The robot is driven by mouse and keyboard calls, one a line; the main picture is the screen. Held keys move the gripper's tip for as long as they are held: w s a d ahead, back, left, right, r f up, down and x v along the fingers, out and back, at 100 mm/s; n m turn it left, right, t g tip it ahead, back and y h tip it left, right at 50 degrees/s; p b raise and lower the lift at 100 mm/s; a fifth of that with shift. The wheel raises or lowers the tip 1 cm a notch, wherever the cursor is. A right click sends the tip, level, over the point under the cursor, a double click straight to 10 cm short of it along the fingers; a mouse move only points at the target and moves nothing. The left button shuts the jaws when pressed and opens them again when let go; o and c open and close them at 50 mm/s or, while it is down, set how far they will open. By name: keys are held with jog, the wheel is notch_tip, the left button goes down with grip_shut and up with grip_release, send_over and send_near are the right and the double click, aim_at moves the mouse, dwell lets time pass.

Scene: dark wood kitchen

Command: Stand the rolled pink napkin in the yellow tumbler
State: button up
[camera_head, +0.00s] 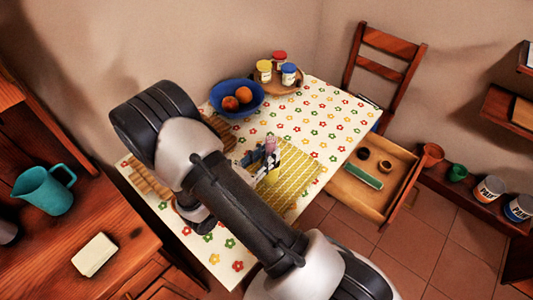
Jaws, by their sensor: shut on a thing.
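My gripper (267,155) is over the table, small in the head view and partly behind my arm. It is shut on the rolled pink napkin (271,142), whose pink end shows above the fingers. A small yellow patch (272,178) just below the fingers looks like part of the yellow tumbler, mostly hidden. I cannot tell whether the napkin's lower end is inside the tumbler or above it.
A yellow woven mat (304,177) lies on the flowered tablecloth (325,110). A blue bowl (253,107) of oranges and a round tray (282,87) with several jars stand at the back. An open drawer (395,165) juts out right. The cloth's right side is clear.

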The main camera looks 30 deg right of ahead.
jog(key=o, duration=1)
jog(key=v, duration=1.2)
jog(key=shift+s, duration=0.1)
